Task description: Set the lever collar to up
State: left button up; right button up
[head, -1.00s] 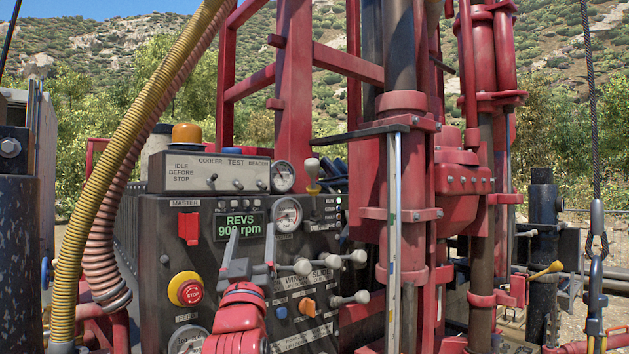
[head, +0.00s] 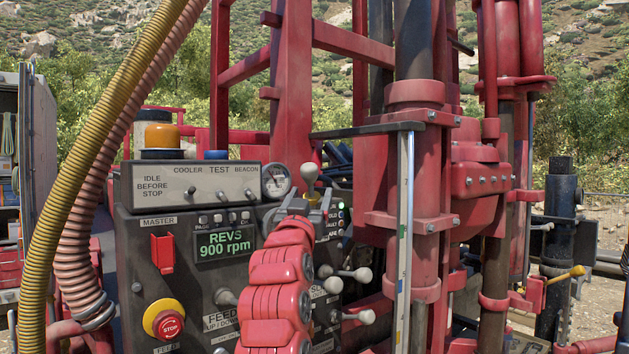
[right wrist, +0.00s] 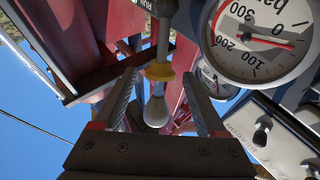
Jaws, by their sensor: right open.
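The lever has a pale rounded knob (head: 310,171) and stands at the top right of the control panel. In the right wrist view the knob (right wrist: 157,111) and the yellow lever collar (right wrist: 159,72) show on the lever's shaft. My right gripper (head: 307,200) is at this lever, with its arm reaching up from the bottom of the head view. Its jaws are open. In the right wrist view the fingers (right wrist: 160,95) stand either side of the knob, with visible gaps. The collar is mostly hidden in the head view. My left gripper is not in view.
The panel (head: 130,255) carries a red stop button (head: 171,324), a red master switch cover (head: 162,253) and several other knobbed levers (head: 362,275). A gauge (right wrist: 262,40) is close to the right finger. Red mast columns (head: 415,180) stand to the right; a yellow hose (head: 95,140) hangs left.

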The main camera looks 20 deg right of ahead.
aim_at(315, 193)
jog(key=w+d+p, duration=0.1)
jog(key=w, duration=0.1)
jog(key=w+d+p, duration=0.1)
jog(key=w, duration=0.1)
jog(key=shift+d+r, duration=0.15)
jog(key=shift+r, duration=0.1)
jog(key=shift+w, duration=0.1)
grip_shut()
dwell(1.2)
